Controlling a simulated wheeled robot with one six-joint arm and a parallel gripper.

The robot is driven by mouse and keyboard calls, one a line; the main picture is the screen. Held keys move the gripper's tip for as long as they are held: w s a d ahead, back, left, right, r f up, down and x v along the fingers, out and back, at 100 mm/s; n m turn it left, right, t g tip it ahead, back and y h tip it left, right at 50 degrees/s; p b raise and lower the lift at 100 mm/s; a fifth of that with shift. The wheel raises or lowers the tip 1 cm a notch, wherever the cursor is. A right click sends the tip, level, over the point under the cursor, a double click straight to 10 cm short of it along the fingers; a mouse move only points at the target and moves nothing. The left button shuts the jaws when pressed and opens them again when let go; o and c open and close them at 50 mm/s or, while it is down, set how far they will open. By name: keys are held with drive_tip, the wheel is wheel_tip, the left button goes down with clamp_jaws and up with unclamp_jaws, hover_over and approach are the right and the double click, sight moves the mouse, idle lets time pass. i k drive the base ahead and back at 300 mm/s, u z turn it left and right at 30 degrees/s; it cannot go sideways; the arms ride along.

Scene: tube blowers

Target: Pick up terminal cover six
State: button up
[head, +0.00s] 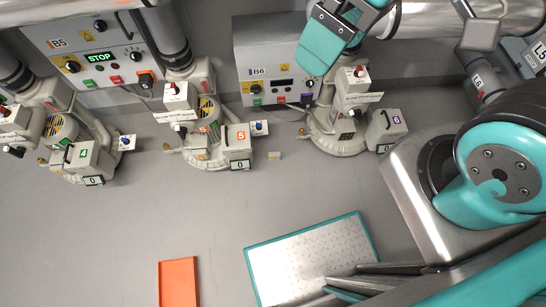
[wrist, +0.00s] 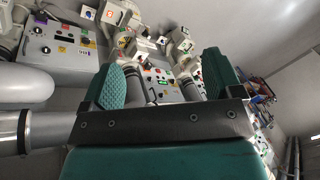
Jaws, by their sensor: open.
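Terminal cover six (head: 378,133) is a pale box with a dark handle and a purple 6 label. It sits on the right side of the blower (head: 337,141) below control box B6 (head: 262,60) in the head view. My gripper shows in the wrist view (wrist: 166,75) as two green padded fingers, wide apart with nothing between them. In the head view a teal part of my arm end is at the top, above and left of cover six and well apart from it; the fingertips are not clear there. I cannot tell which box in the wrist view is cover six.
A blower with cover 5 (head: 238,146) and one with cover 4 (head: 80,163) stand to the left. A teal-edged tray (head: 300,265) and an orange tray (head: 178,283) lie on the floor. Large pipes run along the top. The grey floor between is mostly clear.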

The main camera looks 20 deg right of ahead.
sight(272, 155)
drive_tip(key=k, duration=0.5)
drive_tip(key=z, duration=0.85)
drive_tip(key=i, duration=0.75)
drive_tip(key=u, duration=2.15)
